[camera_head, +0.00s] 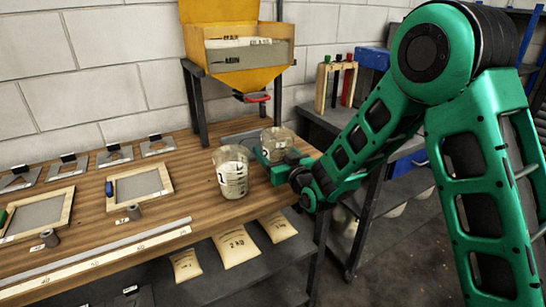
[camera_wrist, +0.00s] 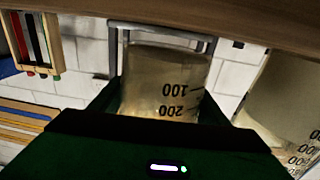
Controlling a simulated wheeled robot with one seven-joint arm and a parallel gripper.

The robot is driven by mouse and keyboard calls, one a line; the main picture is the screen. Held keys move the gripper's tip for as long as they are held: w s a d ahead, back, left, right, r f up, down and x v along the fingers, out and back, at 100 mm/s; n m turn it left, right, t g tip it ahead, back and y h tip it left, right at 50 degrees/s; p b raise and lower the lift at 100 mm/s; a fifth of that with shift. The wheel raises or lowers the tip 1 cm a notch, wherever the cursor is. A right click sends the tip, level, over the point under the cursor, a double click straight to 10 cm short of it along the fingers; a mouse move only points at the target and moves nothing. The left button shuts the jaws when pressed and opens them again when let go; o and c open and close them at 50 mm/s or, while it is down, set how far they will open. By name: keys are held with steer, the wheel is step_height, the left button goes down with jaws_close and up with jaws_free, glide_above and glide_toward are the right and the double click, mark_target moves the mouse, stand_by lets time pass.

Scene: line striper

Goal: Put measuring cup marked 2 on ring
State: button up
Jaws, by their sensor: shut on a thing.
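Two clear measuring cups with dark markings stand close together at the right end of the wooden bench. My gripper (camera_head: 270,160) is shut on the farther cup (camera_head: 279,138), below the yellow hopper. In the wrist view, which is upside down, this held cup (camera_wrist: 165,70) shows the marks 100 and 200 between my dark green fingers. The nearer cup (camera_head: 231,174) stands free, just left of my gripper; a cup also shows at the right edge of the wrist view (camera_wrist: 290,95). I cannot read a 2 on either cup. The ring cannot be made out clearly. My gripper hides the held cup's base.
A yellow hopper (camera_head: 235,62) on dark legs stands at the back, with a red handle (camera_head: 257,98) beneath. Framed screens (camera_head: 140,186) and metal stencils (camera_head: 115,155) lie to the left. A long ruler (camera_head: 95,262) runs along the bench's front edge (camera_head: 120,270).

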steer(key=shift+f, duration=0.95)
steer(key=o, duration=1.7)
